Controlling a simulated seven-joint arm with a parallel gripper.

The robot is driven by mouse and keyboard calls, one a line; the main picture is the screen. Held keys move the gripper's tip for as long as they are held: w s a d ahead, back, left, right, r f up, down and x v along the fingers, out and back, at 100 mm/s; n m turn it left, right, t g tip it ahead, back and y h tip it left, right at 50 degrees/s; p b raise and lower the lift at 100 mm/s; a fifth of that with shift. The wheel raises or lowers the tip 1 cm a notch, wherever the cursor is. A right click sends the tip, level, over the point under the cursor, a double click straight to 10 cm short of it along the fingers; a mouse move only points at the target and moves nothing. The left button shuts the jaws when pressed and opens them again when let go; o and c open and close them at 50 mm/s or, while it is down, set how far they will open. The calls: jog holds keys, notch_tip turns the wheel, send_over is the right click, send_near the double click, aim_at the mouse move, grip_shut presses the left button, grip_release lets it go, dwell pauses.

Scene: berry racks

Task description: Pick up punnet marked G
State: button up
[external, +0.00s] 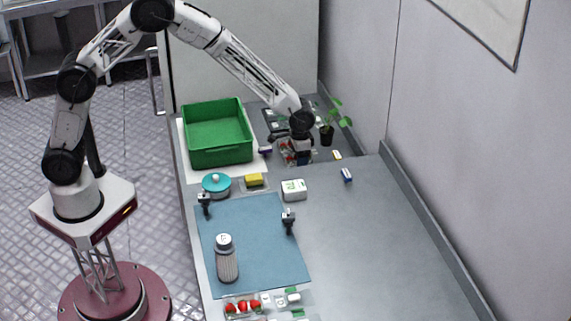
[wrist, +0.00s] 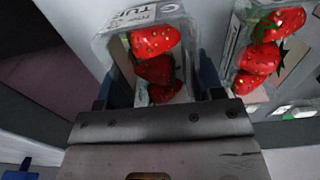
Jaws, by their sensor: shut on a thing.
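My gripper (external: 297,152) is at the far end of the bench, beside the green crate (external: 215,158). In the wrist view my gripper (wrist: 158,88) is shut on a clear punnet (wrist: 112,48) of red strawberries, with a blue-padded finger on each side. The held punnet has a white printed label; its large letter looks like a C or G, and I cannot tell which. A second strawberry punnet (wrist: 236,45) is just to its right, apart from it. In the external view, my gripper partly hides punnets and berries there.
A potted plant (external: 327,135) stands right of my gripper. A teal pot (external: 216,184), yellow sponge (external: 254,180) and white box (external: 294,190) sit nearer. A blue mat (external: 262,245) bears a capped bottle (external: 227,262). More punnets (external: 243,306) are at the front. The bench's right side is mostly clear.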

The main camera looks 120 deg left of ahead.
jog(key=shift+r, duration=0.1)
jog(key=shift+r, duration=4.9)
